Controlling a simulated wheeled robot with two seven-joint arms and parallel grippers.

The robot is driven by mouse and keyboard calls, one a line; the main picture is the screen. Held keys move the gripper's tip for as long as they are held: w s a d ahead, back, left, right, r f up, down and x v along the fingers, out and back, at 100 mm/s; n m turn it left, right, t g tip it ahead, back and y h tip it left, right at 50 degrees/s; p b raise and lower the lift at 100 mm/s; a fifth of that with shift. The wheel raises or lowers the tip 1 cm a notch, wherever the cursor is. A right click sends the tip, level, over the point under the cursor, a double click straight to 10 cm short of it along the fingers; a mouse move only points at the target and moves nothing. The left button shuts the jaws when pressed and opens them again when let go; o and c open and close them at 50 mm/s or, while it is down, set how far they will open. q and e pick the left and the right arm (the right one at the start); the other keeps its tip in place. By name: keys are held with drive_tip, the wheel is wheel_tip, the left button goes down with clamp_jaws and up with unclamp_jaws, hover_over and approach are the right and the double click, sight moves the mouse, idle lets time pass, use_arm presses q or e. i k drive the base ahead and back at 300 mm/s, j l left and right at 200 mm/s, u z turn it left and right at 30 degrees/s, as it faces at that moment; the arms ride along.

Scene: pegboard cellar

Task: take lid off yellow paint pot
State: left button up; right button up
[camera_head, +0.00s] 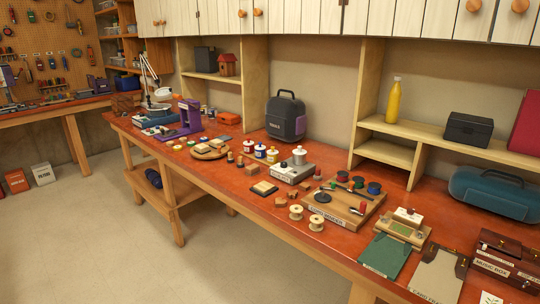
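A row of small paint pots stands on the long red-brown workbench (215,157), left of the grey hot plate. The yellow paint pot (272,156) appears to be the right one of the row. A blue-banded pot (260,152) stands just left of it, and a pot with a red part (248,147) stands at the left end. The pots have pale tops and look upright, but they are too small to tell the lids clearly. Neither my left nor my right gripper is in view.
A grey hot plate (292,172) with a metal pot (299,155) stands close on the right. A round wooden board (209,153) lies to the left. Small wooden blocks lie in front. A dark case (285,118) stands behind. A wooden board with spools (345,204) lies further right.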

sight(272, 151)
drive_tip(key=i+j+z, duration=0.15)
drive_tip(key=i+j, duration=0.55)
drive_tip(key=i, duration=0.15)
drive_tip(key=i+j+z, duration=0.15)
drive_tip(key=i+j, duration=0.7)
drive_tip(key=i+j+z, duration=0.15)
drive_tip(key=i+j, duration=0.6)
drive_tip(key=j, duration=0.15)
